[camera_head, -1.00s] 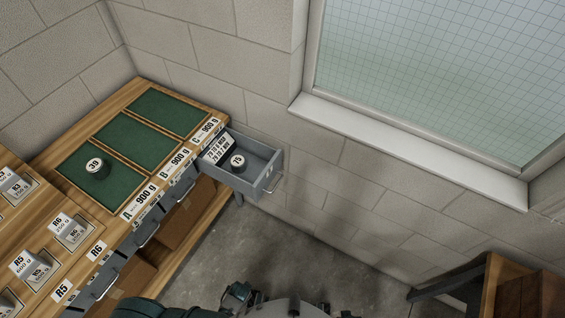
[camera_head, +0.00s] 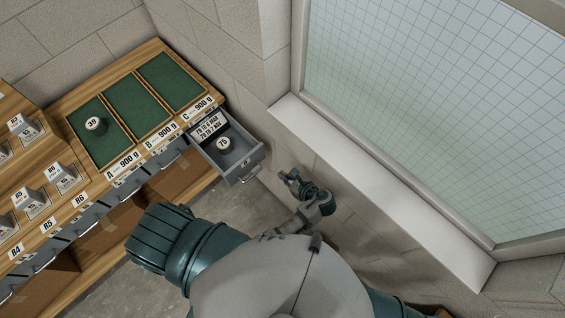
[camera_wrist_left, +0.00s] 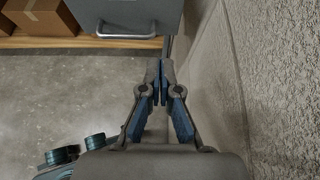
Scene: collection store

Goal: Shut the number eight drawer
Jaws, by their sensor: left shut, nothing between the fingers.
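One grey drawer (camera_head: 244,170) stands pulled out at the right end of the wooden bench, under the place marked C. Its front number is too small to read surely. Inside lie a printed label and a round weight marked 75 (camera_head: 223,143). My left gripper (camera_head: 286,176) is shut and empty, to the right of the drawer front and apart from it, near the wall. In the left wrist view, the shut fingertips (camera_wrist_left: 153,68) point toward the drawer's front (camera_wrist_left: 125,12) and sit just right of its handle (camera_wrist_left: 126,35). My right gripper is not in view.
The bench holds green-lined trays (camera_head: 138,105), one with a weight marked 39 (camera_head: 96,125), and several weights at the left. Other drawers (camera_head: 167,157) along its front look shut. A block wall and window sill (camera_head: 380,190) bound the right side. Bare floor (camera_head: 235,205) lies below.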

